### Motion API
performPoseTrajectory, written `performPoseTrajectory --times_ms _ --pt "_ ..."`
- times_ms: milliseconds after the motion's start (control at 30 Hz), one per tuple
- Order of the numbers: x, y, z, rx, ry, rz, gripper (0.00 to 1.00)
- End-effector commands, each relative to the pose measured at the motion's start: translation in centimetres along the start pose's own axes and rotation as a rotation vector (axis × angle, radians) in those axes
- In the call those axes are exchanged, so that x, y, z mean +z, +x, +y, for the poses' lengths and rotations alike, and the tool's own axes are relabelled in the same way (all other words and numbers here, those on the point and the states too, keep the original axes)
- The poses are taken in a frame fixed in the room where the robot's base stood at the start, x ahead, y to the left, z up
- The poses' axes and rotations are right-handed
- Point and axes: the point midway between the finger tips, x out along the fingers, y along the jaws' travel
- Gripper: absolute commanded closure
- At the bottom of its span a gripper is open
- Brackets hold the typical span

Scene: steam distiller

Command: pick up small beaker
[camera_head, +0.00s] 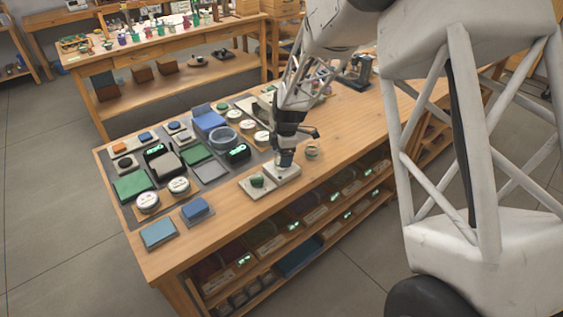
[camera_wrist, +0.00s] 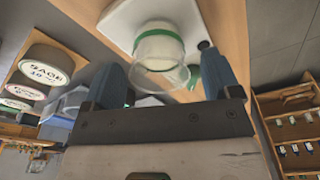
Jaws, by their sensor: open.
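My gripper (camera_wrist: 164,72) is open, with one blue finger to the left and one to the right, and the beaker shows between and just beyond the fingertips. I cannot tell whether either finger touches it. In the head view my gripper (camera_head: 286,160) points down low over a white plate (camera_head: 284,176) near the front table edge. The beaker is hidden there behind the fingers.
A small glass jar (camera_head: 312,150) stands right of my gripper. Labelled round tins (camera_head: 148,202), a blue-grey bowl (camera_head: 222,138) and several blocks crowd the grey mat. The table's right part (camera_head: 350,118) is mostly bare.

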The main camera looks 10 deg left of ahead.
Motion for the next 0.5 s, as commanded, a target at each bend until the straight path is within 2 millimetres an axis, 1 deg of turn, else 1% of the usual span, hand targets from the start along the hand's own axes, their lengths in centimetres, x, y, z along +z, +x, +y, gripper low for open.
performPoseTrajectory --times_ms 33,200,300,500 --pt "0.0 0.7 0.0 -0.003 0.0 0.0 0.17" --pt "0.0 2.2 0.0 -0.001 0.0 0.0 0.17" --pt "0.0 2.7 0.0 -0.001 0.0 0.0 0.17" --pt "0.0 2.7 0.1 0.0 0.0 0.0 0.17"
